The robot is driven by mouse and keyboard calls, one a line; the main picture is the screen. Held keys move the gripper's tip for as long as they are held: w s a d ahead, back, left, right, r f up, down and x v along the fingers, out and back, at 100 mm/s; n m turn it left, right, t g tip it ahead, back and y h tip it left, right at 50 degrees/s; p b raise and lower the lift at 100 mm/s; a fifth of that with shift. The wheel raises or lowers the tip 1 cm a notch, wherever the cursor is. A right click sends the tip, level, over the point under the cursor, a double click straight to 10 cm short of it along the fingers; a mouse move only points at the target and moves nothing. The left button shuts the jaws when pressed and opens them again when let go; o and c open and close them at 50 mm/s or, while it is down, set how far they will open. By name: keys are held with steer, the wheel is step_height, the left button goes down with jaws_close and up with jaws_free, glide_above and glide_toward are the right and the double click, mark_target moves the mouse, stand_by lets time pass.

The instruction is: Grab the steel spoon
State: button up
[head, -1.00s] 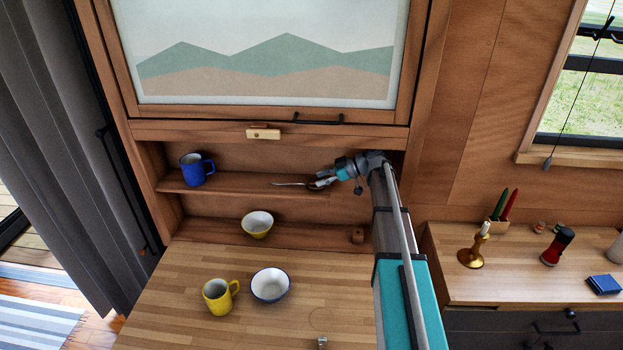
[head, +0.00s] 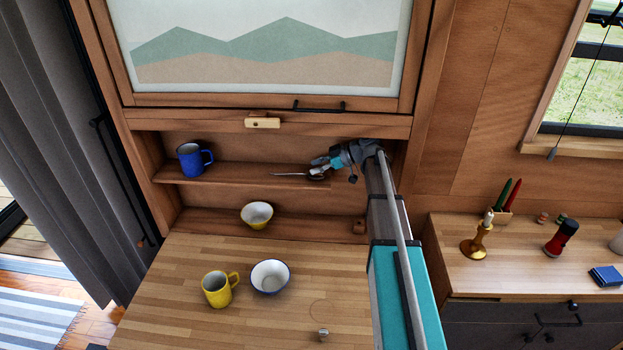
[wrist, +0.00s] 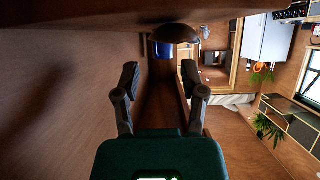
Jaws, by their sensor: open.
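In the wrist view my gripper (wrist: 160,75) shows two spread fingers with nothing between the tips. I cannot tell whether a finger touches the spoon.
A blue mug (head: 194,160) stands on the same upper shelf (head: 235,174), left of the spoon. A yellow bowl (head: 257,215) sits on the lower shelf. A yellow mug (head: 216,290) and a white bowl (head: 270,277) stand on the wooden counter (head: 190,262). A cabinet is above.

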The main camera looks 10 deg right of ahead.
mark_target(298, 174)
steer(key=shift+a+f, duration=0.1)
steer(key=shift+a, duration=0.1)
steer(key=b+x, duration=0.2)
steer(key=x, duration=0.2)
steer(key=shift+s+a+f, duration=0.1)
steer(key=shift+s+f, duration=0.05)
steer(key=shift+a+f, duration=0.2)
steer(key=shift+a, duration=0.3)
stand_by(0.3)
jaws_close()
